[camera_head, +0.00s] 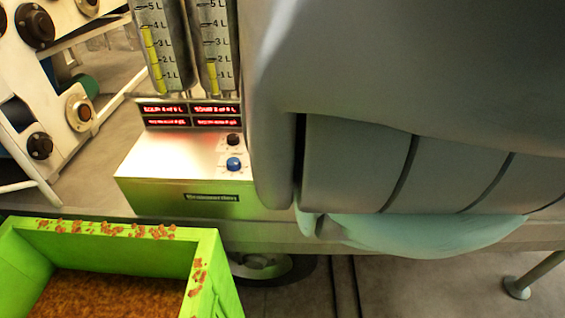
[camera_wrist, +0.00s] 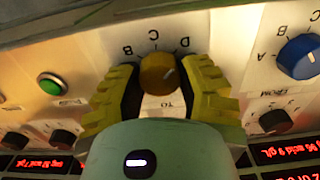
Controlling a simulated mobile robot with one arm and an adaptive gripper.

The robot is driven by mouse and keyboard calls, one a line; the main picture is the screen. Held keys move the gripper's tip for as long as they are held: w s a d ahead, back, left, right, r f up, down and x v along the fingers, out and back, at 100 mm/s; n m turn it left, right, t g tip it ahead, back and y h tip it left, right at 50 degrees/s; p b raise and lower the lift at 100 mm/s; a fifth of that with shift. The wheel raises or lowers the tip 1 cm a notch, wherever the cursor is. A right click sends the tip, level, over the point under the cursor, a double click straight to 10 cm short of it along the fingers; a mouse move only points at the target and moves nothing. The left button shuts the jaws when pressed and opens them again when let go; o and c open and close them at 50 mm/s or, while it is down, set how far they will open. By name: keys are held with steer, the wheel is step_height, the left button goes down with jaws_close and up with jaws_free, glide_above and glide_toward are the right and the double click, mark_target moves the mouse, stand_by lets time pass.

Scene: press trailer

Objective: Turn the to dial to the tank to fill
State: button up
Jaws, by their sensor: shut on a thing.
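The "to" dial (camera_wrist: 158,74) is an amber-brown round knob in the wrist view, above the "TO" label, which shows upside down. The letters B, C and D stand around its far side. Its pale pointer line is angled to the upper right, roughly towards D. My gripper (camera_wrist: 161,80) has its yellow ribbed pads on either side of the dial and is shut on it. Any A mark by this dial is hidden. In the head view my grey arm fills the right side, and neither my gripper nor this dial shows there.
A blue "from" dial (camera_wrist: 299,57) with A, B and C marks is on the right. A green button (camera_wrist: 51,84), several small black knobs (camera_wrist: 276,121) and red displays (camera_wrist: 288,150) are nearby. The head view shows a steel box (camera_head: 179,168) with gauges and a green crate (camera_head: 205,258).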

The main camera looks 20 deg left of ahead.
mark_target(283, 162)
steer(key=shift+f, duration=0.1)
steer(key=o, duration=1.3)
steer(key=shift+c, duration=0.2)
steer(key=shift+w+r, duration=0.1)
steer(key=shift+r, duration=0.8)
step_height(283, 162, up, 10)
steer(key=shift+r, duration=0.15)
